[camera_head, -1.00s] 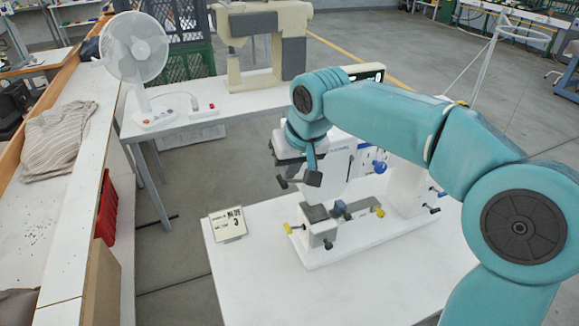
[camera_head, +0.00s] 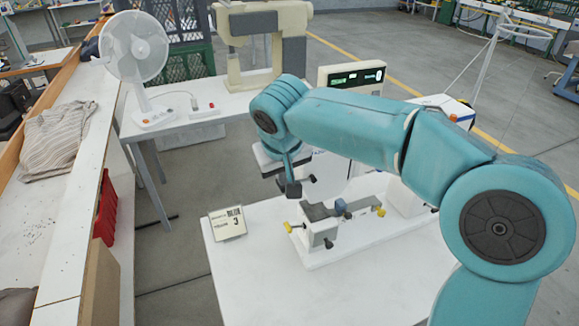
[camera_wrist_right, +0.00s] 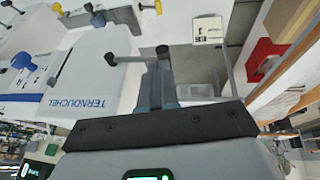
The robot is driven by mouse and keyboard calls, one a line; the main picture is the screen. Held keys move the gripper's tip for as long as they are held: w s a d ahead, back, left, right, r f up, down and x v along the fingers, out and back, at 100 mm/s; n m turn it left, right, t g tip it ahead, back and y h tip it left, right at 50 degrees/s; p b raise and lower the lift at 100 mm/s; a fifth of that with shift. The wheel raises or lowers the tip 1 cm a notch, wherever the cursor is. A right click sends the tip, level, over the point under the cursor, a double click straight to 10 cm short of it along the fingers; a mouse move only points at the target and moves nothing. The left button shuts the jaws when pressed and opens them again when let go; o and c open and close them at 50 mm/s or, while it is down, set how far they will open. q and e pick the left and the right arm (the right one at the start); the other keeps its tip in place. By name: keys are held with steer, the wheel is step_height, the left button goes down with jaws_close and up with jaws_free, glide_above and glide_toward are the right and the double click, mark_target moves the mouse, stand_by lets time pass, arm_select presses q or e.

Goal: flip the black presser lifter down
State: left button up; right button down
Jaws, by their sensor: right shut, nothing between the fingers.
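The black presser lifter (camera_wrist_right: 122,59) is a short lever with a black knob, sticking out sideways from the press toward my fingers. In the head view a small black end that looks like it (camera_head: 311,179) shows just right of my fingers. My right gripper (camera_head: 291,188) is shut and empty, pointing down beside the press. Its fingertips (camera_wrist_right: 162,52) are close to the lever; contact cannot be told. My left gripper is out of view.
A clamp fixture (camera_head: 335,220) with yellow and black knobs lies below the press head. A small sign (camera_head: 227,223) stands on the table to the left. A display box (camera_head: 352,77) stands behind my arm. The table's front left is clear.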

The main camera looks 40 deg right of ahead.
arm_select(q)
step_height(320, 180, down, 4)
steer(key=b, duration=0.3)
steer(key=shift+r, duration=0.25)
arm_select(e)
steer(key=f+h, duration=0.1)
steer(key=a+f+h, duration=0.1)
steer(key=f+h, duration=0.1)
steer(key=shift+w+a+f+n+g, duration=0.1)
steer(key=shift+w+f+n+g, duration=0.05)
steer(key=shift+n+g, duration=0.15)
